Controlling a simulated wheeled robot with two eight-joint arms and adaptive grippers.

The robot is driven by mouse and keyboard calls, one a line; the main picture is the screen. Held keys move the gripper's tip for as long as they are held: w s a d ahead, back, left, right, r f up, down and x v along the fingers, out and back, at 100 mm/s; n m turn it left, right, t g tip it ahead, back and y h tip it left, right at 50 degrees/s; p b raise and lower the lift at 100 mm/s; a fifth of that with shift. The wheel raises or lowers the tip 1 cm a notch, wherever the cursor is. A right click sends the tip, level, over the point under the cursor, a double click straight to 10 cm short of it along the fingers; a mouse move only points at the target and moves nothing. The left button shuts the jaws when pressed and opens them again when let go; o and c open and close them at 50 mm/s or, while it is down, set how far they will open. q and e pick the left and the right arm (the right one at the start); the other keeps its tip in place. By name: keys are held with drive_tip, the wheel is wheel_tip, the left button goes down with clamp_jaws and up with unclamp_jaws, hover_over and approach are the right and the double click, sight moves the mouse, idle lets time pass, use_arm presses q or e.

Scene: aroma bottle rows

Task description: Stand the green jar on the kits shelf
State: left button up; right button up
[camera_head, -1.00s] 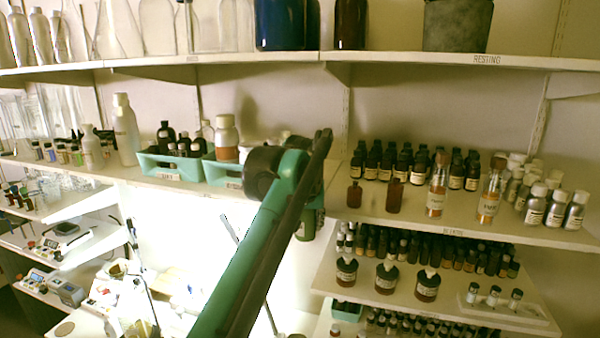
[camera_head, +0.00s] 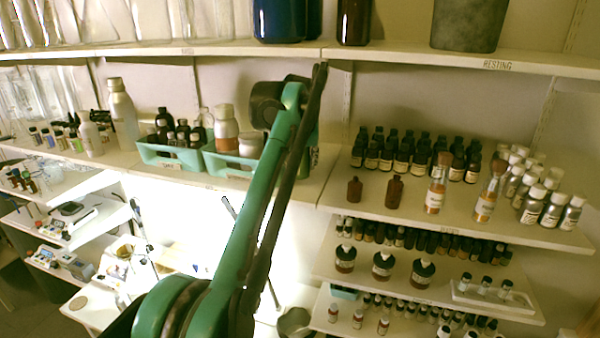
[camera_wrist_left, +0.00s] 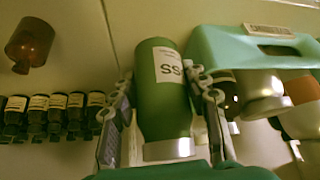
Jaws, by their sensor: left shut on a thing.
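The green jar (camera_wrist_left: 163,95) has a white label with dark letters and a silver lid; it shows upside down in the left wrist view. My left gripper (camera_wrist_left: 160,75) is shut on it, with one finger on each side. In the head view my left arm covers most of the gripper and jar, at the right end of the middle-left shelf (camera_head: 312,188), beside the teal baskets. I cannot tell whether the jar's base touches the shelf. The small label on that shelf's edge is too blurred to read. My right gripper is out of view.
A teal basket (camera_head: 222,167) with white-lidded jars stands close beside the held jar; another teal basket (camera_head: 165,157) holds dark bottles. Brown bottles (camera_head: 394,192) stand on the shelf to the right. The upper shelf (camera_head: 420,58) runs overhead.

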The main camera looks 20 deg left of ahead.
sight(300, 175)
use_arm(q)
drive_tip(key=shift+w+a+f, duration=0.1)
drive_tip(key=shift+w+f, duration=0.1)
drive_tip(key=shift+w, duration=0.15)
drive_tip(key=shift+f, duration=2.05)
drive_tip(key=shift+s+f, duration=0.1)
drive_tip(key=o, duration=1)
drive_tip(key=shift+o, duration=0.2)
